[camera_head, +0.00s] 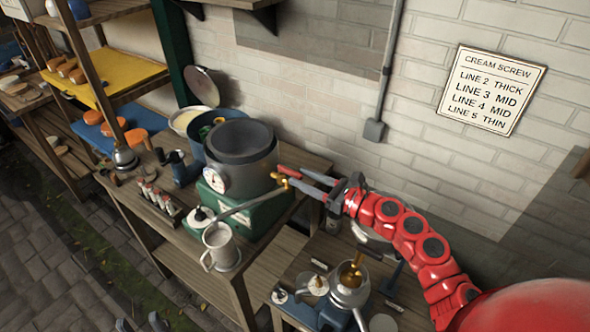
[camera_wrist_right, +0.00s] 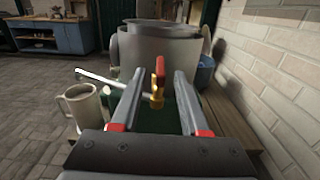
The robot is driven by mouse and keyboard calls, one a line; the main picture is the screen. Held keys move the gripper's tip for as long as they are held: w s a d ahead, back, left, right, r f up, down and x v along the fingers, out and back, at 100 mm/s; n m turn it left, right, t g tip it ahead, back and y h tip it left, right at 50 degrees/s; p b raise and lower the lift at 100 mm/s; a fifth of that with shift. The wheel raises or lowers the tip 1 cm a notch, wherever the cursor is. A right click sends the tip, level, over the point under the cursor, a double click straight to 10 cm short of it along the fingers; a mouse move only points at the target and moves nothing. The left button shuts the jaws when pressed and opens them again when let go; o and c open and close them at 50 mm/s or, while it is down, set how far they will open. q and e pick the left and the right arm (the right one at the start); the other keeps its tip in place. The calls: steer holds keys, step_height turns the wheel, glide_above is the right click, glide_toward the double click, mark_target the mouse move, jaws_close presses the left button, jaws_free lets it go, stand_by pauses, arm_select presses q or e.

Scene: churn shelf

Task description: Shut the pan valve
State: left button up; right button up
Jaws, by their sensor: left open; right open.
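The pan (camera_head: 240,160) is a grey round vessel with a dial on a green base (camera_head: 232,200). Its valve (camera_head: 285,181) is a brass fitting with a red lever, on the pan's right side; a long metal spout (camera_head: 248,204) runs from it toward the jug (camera_head: 220,243). My right gripper (camera_head: 299,178) is open at the valve. In the right wrist view, the valve's red lever (camera_wrist_right: 160,76) stands upright between the open fingers (camera_wrist_right: 160,80), with a gap showing on both sides. My left gripper (camera_head: 141,323) shows only as grey tips at the bottom edge, open and away from the pan.
A rack of small bottles (camera_head: 159,203) stands left on the wooden bench. A second bench holds a metal pot with a brass part (camera_head: 350,280). The brick wall (camera_head: 320,80) is close behind the pan. A sign (camera_head: 492,90) lists cream screw settings.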

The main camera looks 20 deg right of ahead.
mark_target(302, 178)
steer(key=shift+x, duration=1.55)
jaws_close()
